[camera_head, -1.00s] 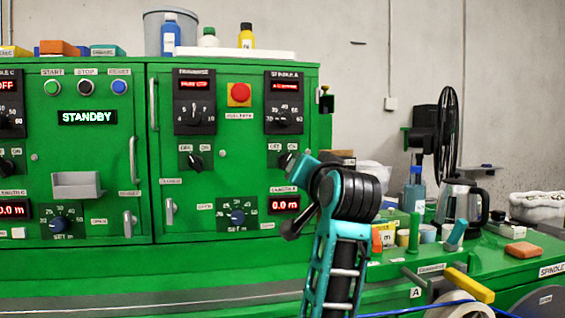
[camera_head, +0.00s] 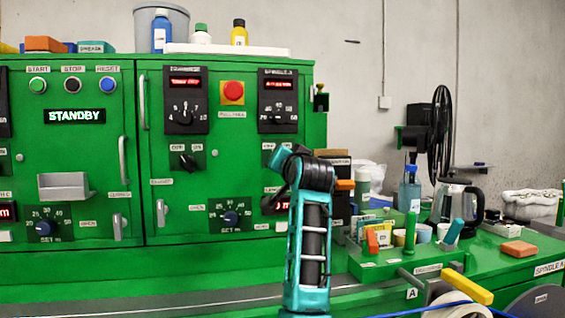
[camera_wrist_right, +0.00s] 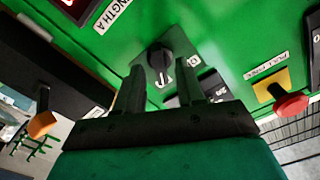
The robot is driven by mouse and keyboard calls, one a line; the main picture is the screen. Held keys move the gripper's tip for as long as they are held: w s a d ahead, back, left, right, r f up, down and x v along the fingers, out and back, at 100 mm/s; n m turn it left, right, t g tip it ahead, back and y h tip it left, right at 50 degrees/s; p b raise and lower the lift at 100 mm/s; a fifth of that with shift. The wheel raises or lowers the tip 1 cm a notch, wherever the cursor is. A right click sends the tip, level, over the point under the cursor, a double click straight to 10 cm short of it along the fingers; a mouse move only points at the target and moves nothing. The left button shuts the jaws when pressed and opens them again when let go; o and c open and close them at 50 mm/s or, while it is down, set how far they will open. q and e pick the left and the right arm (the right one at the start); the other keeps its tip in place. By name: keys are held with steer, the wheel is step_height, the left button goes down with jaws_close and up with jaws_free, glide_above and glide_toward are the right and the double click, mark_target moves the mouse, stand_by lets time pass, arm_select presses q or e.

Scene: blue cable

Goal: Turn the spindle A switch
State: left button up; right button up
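The spindle A switch is a black rotary knob (camera_wrist_right: 160,54) on the green panel, seen in the right wrist view. It stands just past and between the two dark fingertips of my right gripper (camera_wrist_right: 161,78). The fingers are apart and nothing is held between them. I cannot tell whether either finger touches the knob. In the head view, my right arm (camera_head: 309,240) hides the knob and the fingers. The spindle A panel (camera_head: 278,98), with its dial and red display, shows above. My left gripper is not in view.
A red push button on a yellow base (camera_wrist_right: 290,103) sits to the right in the wrist view, also in the head view (camera_head: 232,92). Another black switch (camera_head: 188,161) is left of my arm. Bottles, a kettle (camera_head: 457,203) and a fan (camera_head: 440,135) stand on the right-hand bench.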

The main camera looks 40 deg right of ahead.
steer(key=shift+w+d, duration=0.3)
steer(key=shift+w, duration=0.2)
steer(key=shift+c, duration=0.4)
jaws_close()
